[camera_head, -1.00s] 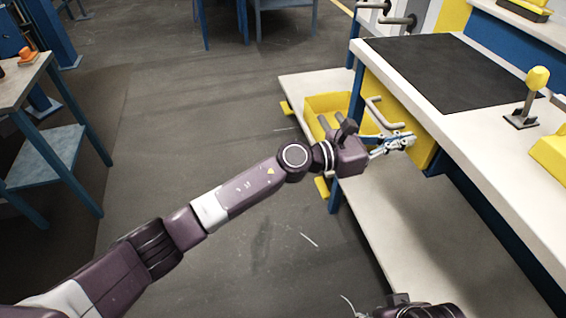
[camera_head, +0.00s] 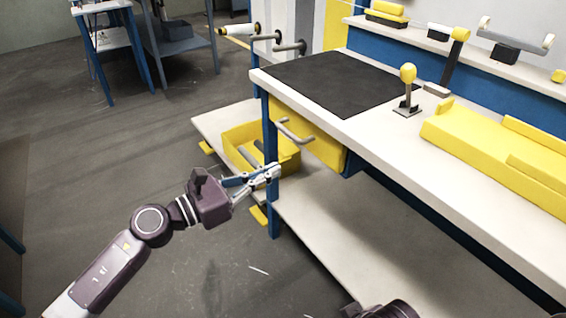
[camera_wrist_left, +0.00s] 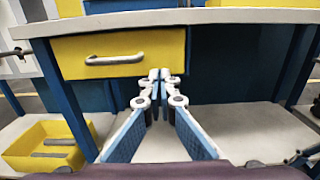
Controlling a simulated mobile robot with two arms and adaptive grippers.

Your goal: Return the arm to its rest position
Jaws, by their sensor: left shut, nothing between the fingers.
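My left arm comes in from the lower left in the head view. Its gripper (camera_head: 274,171) is shut and empty, in the air before the bench, below and left of the drawer handle (camera_head: 295,132) and apart from it. In the left wrist view the blue-padded fingers (camera_wrist_left: 161,76) meet at the tips, with the yellow drawer (camera_wrist_left: 120,62) behind. The drawer looks closed. A dark part of my right arm shows at the bottom edge of the head view. Bluish parts, seemingly my right gripper (camera_wrist_left: 303,160), show at the wrist view's lower right; their state is unclear.
The white-topped workbench (camera_head: 440,163) fills the right, with a black mat (camera_head: 335,82) and a yellow-knobbed lever (camera_head: 407,88). A yellow bin (camera_head: 240,138) stands on the lower shelf (camera_head: 345,240) near the gripper. The floor to the left is largely clear.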

